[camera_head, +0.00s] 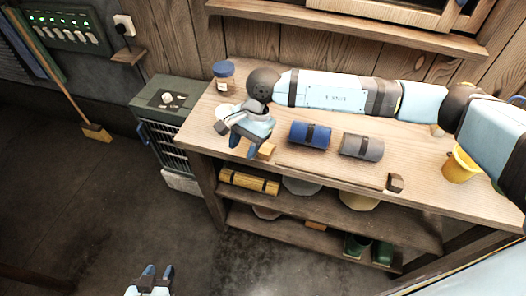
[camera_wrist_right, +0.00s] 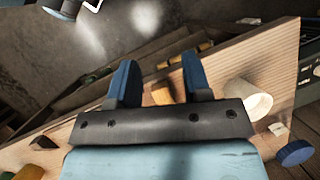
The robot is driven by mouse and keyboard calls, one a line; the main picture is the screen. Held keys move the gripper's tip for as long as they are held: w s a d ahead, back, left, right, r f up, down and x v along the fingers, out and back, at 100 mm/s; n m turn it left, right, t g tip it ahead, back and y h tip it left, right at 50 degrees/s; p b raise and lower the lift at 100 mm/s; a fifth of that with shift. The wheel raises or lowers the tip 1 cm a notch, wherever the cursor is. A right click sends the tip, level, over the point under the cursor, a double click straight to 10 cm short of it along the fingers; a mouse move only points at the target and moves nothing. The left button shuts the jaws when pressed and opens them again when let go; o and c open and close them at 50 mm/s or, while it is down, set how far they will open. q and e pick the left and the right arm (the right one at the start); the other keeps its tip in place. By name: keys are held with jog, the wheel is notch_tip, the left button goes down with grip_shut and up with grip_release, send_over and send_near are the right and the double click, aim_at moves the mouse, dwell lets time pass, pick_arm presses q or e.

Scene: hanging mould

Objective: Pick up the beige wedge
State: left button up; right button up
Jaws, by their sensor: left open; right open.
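The beige wedge (camera_head: 266,151) sits near the front edge of the workbench, toward its left end. In the right wrist view the wedge (camera_wrist_right: 162,93) shows between my right gripper's fingers, partly hidden by the gripper body. My right gripper (camera_head: 243,146) is open, close to the wedge's left side in the head view; I cannot tell whether it touches. Its blue fingers (camera_wrist_right: 160,80) stand apart in the wrist view. My left gripper (camera_head: 157,272) is open and empty, low at the bottom of the head view, away from the bench.
On the workbench (camera_head: 300,170) lie a blue roll (camera_head: 310,135), a grey roll (camera_head: 361,147) and a dark block (camera_head: 396,183). A blue-lidded jar (camera_head: 223,76) stands behind; a yellow bucket (camera_head: 461,164) stands right. A white cup (camera_wrist_right: 250,100) shows in the wrist view.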

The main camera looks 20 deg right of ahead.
jog(key=w+d+r+n+t+h, duration=0.2)
jog(key=w+d+h, duration=0.2)
jog(key=w+d, duration=0.3)
jog(key=p, duration=0.1)
send_over(267, 147)
notch_tip(267, 147, down, 8)
jog(key=shift+s+f, duration=0.1)
jog(key=shift+s, duration=0.05)
notch_tip(267, 147, down, 5)
jog(key=shift+a+r+p, duration=0.15)
jog(key=shift+p, duration=1.05)
jog(key=shift+f, duration=0.4)
jog(key=shift+c, duration=0.4)
jog(key=c, duration=0.5)
jog(key=shift+r, duration=0.1)
